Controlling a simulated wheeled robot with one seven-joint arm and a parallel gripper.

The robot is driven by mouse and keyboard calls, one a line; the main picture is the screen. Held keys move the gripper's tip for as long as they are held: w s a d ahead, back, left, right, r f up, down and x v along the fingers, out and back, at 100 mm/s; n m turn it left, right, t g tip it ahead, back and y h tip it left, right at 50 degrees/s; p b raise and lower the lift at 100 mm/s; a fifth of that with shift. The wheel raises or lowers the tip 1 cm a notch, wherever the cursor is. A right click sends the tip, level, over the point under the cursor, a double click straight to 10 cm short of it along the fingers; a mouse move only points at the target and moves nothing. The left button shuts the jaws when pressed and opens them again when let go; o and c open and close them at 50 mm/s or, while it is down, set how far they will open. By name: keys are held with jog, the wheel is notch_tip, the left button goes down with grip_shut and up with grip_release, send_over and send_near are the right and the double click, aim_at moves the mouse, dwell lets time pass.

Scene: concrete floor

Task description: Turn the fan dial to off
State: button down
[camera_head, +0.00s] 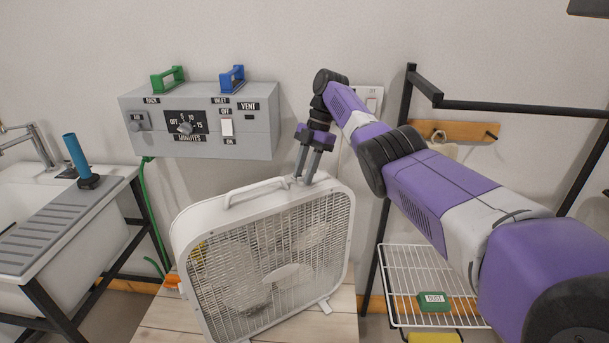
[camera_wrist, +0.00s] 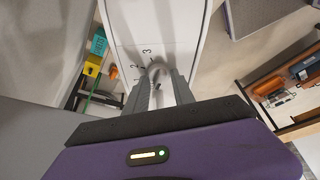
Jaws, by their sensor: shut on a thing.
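The white box fan (camera_head: 262,262) stands upright on a wooden table. Its carry handle is on the top edge, left of my gripper (camera_head: 303,178). My gripper points down at the right part of the fan's top, with its fingers closed around the grey fan dial (camera_wrist: 155,71). In the wrist view the gripper (camera_wrist: 158,88) has one finger on each side of the dial. The numbers 2 and 3 show on the fan top beside it. The fingers hide part of the dial, and I cannot tell which setting it points at. In the head view the dial is hidden.
A grey control box (camera_head: 200,120) with a timer knob and green and blue handles is on the wall behind. A sink (camera_head: 60,215) stands at left.

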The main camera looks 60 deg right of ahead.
dwell(0.4)
jog(key=c, duration=1.1)
grip_release()
jog(key=shift+o, duration=0.2)
